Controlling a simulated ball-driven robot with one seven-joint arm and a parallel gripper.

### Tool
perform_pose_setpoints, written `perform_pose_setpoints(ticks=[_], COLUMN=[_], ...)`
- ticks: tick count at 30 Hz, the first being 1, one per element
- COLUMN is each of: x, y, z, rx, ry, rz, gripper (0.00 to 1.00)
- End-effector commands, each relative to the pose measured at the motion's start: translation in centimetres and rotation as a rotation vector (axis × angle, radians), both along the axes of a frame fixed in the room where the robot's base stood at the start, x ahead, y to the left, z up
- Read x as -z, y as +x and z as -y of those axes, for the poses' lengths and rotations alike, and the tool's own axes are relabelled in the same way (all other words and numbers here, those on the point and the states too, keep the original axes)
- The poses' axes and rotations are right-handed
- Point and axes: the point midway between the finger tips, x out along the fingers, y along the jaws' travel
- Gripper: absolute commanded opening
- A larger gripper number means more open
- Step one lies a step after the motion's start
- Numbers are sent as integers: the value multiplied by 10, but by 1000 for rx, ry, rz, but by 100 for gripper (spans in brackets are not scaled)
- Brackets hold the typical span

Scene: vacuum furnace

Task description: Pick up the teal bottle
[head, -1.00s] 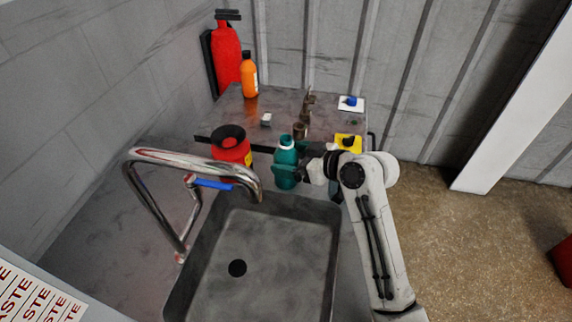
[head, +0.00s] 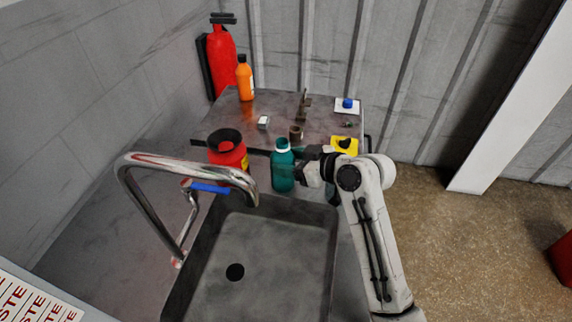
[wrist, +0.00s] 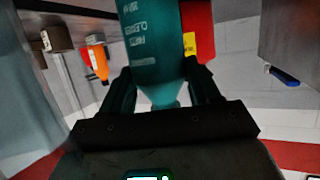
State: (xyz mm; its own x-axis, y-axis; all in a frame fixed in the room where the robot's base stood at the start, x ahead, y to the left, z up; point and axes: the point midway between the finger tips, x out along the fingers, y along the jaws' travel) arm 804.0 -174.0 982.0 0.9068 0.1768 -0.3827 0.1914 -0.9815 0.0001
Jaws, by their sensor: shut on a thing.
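The teal bottle (head: 283,170) with a pale neck ring stands upright at the back edge of the sink, right of the red container. My gripper (head: 299,167) reaches it from the right. In the wrist view the teal bottle (wrist: 152,40) fills the space between the two dark fingers, its narrower end toward the palm. My gripper (wrist: 163,85) is shut on it there. I cannot tell whether the bottle's base touches the surface below.
A red container (head: 228,152) stands close left of the bottle. The curved metal tap (head: 190,168) with a blue handle (head: 208,187) rises over the sink (head: 325,235).

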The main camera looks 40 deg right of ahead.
Motion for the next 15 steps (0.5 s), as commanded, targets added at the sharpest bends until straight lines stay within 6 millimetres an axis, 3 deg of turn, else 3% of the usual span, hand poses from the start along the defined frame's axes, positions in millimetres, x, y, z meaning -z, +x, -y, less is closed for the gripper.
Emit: perform_pose_setpoints(ticks=[15], x=[-16], y=[0], z=[0], rx=[0], ry=[-1], rz=[4], gripper=[25])
